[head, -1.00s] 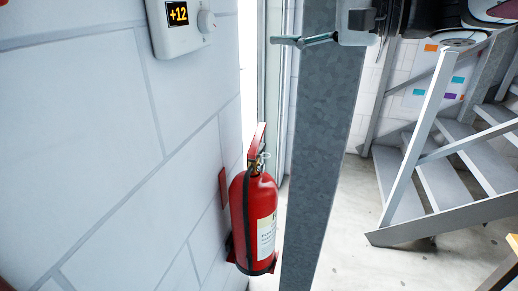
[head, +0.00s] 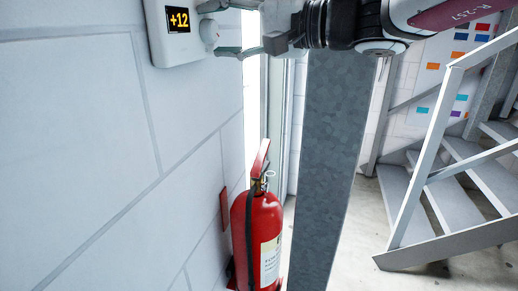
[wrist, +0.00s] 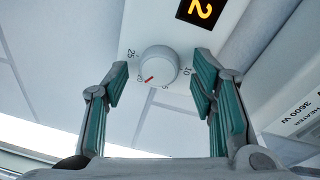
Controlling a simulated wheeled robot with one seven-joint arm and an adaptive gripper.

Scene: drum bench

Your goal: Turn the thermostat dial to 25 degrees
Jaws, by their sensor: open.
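The wrist view shows gaps between the fingers (wrist: 160,80) and the dial.
A red fire extinguisher (head: 257,235) hangs on the wall below my gripper. A grey metal post (head: 332,170) stands below my arm, with stairs (head: 450,190) to the right. A panel labelled heater (wrist: 298,112) is at the right of the wrist view.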

